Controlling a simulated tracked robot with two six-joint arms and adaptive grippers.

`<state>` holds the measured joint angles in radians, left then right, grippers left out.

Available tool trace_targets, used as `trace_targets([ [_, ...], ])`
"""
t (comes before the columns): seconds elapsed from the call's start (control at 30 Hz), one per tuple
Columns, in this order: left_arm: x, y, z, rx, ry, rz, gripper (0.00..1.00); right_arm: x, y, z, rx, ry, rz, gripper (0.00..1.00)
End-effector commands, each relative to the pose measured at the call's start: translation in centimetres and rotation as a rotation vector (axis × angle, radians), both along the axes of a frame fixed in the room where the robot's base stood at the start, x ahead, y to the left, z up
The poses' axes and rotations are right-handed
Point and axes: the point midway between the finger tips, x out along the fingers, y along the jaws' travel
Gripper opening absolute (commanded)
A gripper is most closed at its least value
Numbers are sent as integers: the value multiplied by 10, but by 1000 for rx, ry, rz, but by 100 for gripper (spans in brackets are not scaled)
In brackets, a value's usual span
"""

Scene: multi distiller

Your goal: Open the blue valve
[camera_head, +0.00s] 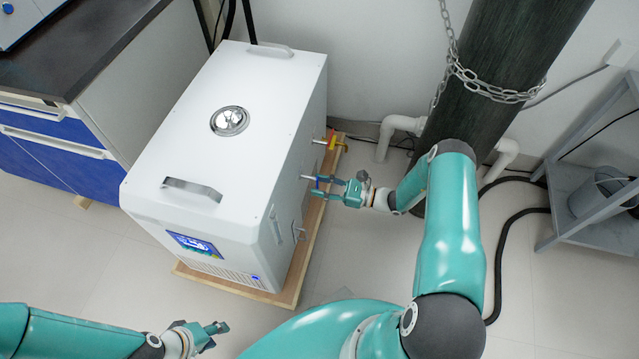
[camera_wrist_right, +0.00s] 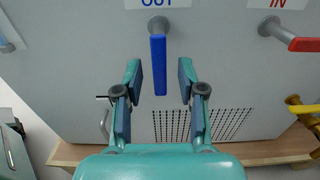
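The blue valve (camera_wrist_right: 158,65) is a lever pointing straight down from its metal stem, under the label OUT (camera_wrist_right: 163,3) in the right wrist view. In the head view the blue valve (camera_head: 317,182) is a small blue piece on the right side of the white machine (camera_head: 250,110). My right gripper (camera_wrist_right: 159,80) is open, with one finger on each side of the lever's lower part and visible gaps on both sides. It also shows beside the machine in the head view (camera_head: 325,190). My left gripper (camera_head: 217,335) is low in the head view, away from the machine; its opening is unclear.
A red handle (camera_wrist_right: 304,44) under IN sits to the right, with a yellow handle (camera_wrist_right: 304,108) lower at the edge. A wooden base (camera_head: 290,292) lies under the machine. A dark column with a chain (camera_head: 490,85) and a grey shelf (camera_head: 575,200) stand right.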

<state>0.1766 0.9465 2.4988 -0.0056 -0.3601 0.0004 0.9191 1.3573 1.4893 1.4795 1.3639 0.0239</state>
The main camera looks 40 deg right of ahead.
Motion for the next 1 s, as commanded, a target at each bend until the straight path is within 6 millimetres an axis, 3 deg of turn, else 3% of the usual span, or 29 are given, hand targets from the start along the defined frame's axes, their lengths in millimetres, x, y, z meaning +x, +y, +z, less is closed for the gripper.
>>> trace_targets([
  [0.47,0,0,-1,0,0,0,40,10,8,0,-1,1,-1,40],
  [0.7,0,0,-1,0,0,0,40,10,8,0,-1,1,-2,0],
  [0.83,0,0,-1,0,0,0,40,10,8,0,-1,1,-2,0],
  [0.87,0,0,-1,0,0,2,40,10,-1,0,-1,0,-5,0],
  [1.0,0,0,-2,0,0,0,40,10,4,0,-6,-4,-7,0],
])
